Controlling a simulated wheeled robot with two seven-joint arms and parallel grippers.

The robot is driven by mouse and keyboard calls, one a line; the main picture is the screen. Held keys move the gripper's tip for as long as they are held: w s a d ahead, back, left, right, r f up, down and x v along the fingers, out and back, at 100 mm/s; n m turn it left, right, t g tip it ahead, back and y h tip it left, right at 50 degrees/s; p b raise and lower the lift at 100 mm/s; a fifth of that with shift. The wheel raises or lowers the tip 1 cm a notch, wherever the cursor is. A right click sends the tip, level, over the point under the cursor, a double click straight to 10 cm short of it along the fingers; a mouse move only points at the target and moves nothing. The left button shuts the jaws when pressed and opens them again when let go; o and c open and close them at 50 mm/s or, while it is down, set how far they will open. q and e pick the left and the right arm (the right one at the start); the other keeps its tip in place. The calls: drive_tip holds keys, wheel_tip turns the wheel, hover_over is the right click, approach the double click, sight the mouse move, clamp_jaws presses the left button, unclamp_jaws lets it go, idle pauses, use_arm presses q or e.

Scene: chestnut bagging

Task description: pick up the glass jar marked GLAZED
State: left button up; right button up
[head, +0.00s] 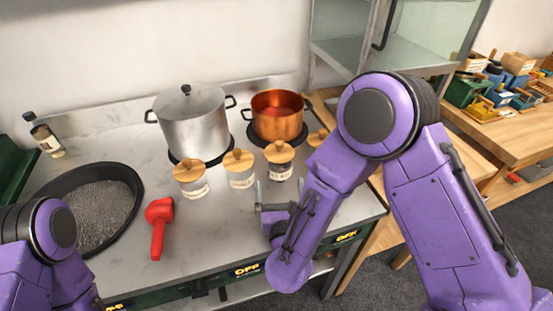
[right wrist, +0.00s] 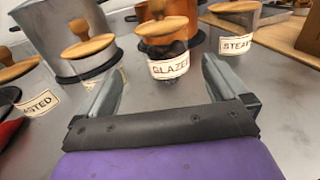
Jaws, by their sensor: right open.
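The glass jar marked GLAZED (right wrist: 168,68) has a wooden knobbed lid and dark contents. It stands upright on the counter, straight ahead of my right gripper (right wrist: 160,82) in the right wrist view. In the head view this jar (head: 280,171) is third from the left in a row of similar jars. My right gripper (head: 274,190) is open and empty, on the near side of the jar and apart from it. Its two fingers point toward the jar. My left gripper is out of view; only part of my left arm shows at lower left.
Close beside it stand the STEAMED jar (right wrist: 235,44), a jar with an unreadable label (right wrist: 91,71) and the ROASTED jar (right wrist: 38,104). Behind are a steel pot (head: 192,125) and a copper pot (head: 278,125). A red tool (head: 158,225) and a dark pan (head: 134,185) lie left.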

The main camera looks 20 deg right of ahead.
sight(280, 168)
drive_tip(key=shift+w+d+r+p, duration=0.15)
drive_tip(key=shift+w+r+p, duration=0.15)
drive_tip(key=shift+w, duration=0.5)
drive_tip(key=shift+w+d+r, duration=0.15)
drive_tip(key=shift+w+d, duration=0.05)
drive_tip(key=shift+w, duration=0.1)
drive_tip(key=shift+w+d+p, duration=0.25)
drive_tip(key=shift+w+p, duration=0.05)
drive_tip(key=p+x, duration=0.2)
drive_tip(key=x, duration=0.3)
drive_tip(key=shift+w+d, duration=0.1)
drive_tip(key=shift+w, duration=0.2)
drive_tip(key=shift+f, duration=0.2)
drive_tip(key=c, duration=1.2)
drive_tip(key=shift+c, duration=0.6)
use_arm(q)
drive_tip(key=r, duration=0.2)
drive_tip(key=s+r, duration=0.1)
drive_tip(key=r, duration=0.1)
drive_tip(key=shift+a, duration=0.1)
use_arm(e)
drive_tip(key=shift+r, duration=0.1)
